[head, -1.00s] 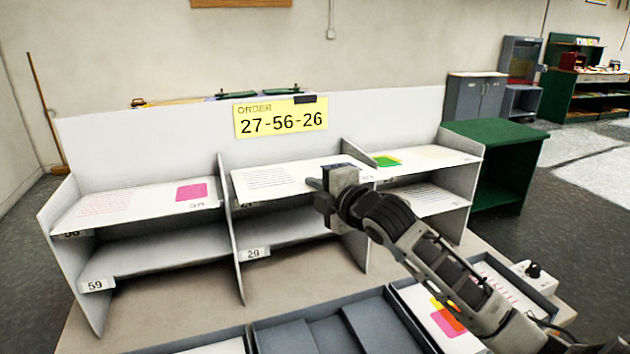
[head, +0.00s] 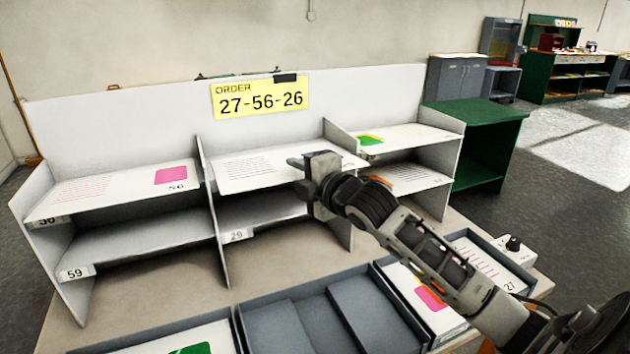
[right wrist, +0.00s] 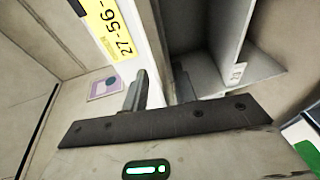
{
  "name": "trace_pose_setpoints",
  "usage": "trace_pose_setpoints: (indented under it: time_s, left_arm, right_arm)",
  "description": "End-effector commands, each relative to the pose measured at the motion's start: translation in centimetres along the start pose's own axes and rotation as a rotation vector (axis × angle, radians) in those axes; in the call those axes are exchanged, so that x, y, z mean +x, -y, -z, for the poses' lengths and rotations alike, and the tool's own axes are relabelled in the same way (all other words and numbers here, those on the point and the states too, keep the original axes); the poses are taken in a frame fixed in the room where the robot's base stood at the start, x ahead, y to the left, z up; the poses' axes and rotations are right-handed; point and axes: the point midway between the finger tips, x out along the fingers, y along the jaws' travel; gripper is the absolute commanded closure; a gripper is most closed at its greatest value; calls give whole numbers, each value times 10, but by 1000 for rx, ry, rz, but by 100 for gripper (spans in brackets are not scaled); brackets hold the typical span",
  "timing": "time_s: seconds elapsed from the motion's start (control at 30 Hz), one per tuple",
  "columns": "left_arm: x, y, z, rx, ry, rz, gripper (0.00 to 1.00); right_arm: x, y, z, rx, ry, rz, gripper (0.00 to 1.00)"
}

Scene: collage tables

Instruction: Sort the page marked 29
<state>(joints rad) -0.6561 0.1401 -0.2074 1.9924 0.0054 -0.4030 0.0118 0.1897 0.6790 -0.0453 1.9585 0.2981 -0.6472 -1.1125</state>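A white page (head: 245,172) with grey text lines lies on the upper middle shelf. My right gripper (head: 298,163) is at the upper middle shelf's front edge, by the page. In the right wrist view its two fingers (right wrist: 160,92) stand apart, with a pale edge between them; whether they touch the page I cannot tell. My left gripper is out of view.
The order sign (head: 260,97) reads 27-56-26. A page marked 56 (head: 125,187) lies upper left. The label 59 (head: 75,273) is below it. A page with a green patch (head: 405,138) lies upper right. Grey trays (head: 315,320) stand in front, one holding a page marked 27 (head: 478,258).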

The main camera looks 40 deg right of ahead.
Motion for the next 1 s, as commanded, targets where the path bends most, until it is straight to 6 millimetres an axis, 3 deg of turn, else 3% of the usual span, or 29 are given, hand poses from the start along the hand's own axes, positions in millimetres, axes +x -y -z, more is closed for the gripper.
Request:
trace_pose_setpoints:
  time_s: [0.6,0.8,1.0]
  left_arm:
    - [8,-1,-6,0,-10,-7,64]
    - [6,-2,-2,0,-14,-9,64]
    - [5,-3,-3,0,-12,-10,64]
  right_arm:
    - [-119,3,0,-1,0,5,72]
    - [-144,0,1,1,-1,3,72]
    - [-154,0,0,0,-1,1,72]
